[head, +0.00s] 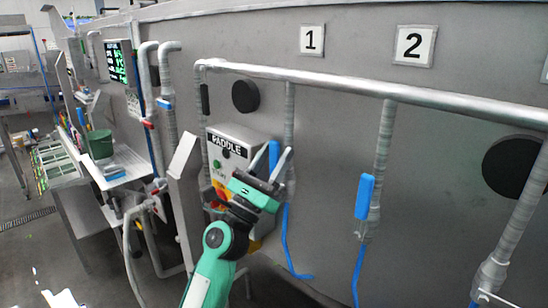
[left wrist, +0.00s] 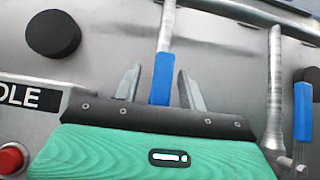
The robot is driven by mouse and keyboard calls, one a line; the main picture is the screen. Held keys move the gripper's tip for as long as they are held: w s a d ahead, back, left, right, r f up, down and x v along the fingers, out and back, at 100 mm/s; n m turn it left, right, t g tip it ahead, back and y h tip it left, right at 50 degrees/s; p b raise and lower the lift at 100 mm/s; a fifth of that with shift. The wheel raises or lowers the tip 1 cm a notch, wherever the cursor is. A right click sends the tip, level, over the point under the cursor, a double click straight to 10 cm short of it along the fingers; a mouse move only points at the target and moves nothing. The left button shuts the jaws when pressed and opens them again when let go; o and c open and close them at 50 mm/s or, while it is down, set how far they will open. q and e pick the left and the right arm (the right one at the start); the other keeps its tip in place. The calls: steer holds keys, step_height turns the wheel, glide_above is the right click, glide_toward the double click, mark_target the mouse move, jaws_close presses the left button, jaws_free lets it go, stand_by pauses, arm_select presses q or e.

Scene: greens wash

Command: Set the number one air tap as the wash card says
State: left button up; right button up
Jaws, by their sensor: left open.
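The number one plate (head: 312,40) is on the grey tank wall. Below it a grey pipe comes down, with the blue tap handle (head: 274,156) near it, standing upright. My left gripper (head: 278,166) is open at this handle. In the left wrist view the blue handle (left wrist: 162,77) stands between the two spread fingers (left wrist: 160,88); I cannot tell whether they touch it. The tap's body is hidden behind the gripper. A dark screen (head: 118,62) with green text hangs at the left, too small to read. My right gripper is not in view.
Number two's blue handle (head: 365,196) stands upright to the right, under its plate (head: 414,45). A rail pipe (head: 390,90) runs above both taps. The PADDLE control box (head: 232,150) is close left of my gripper. Blue hoses (head: 287,245) hang below.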

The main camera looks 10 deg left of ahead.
arm_select(q)
steer(key=b+v, duration=0.7)
steer(key=v, duration=0.7)
steer(key=shift+w, duration=0.1)
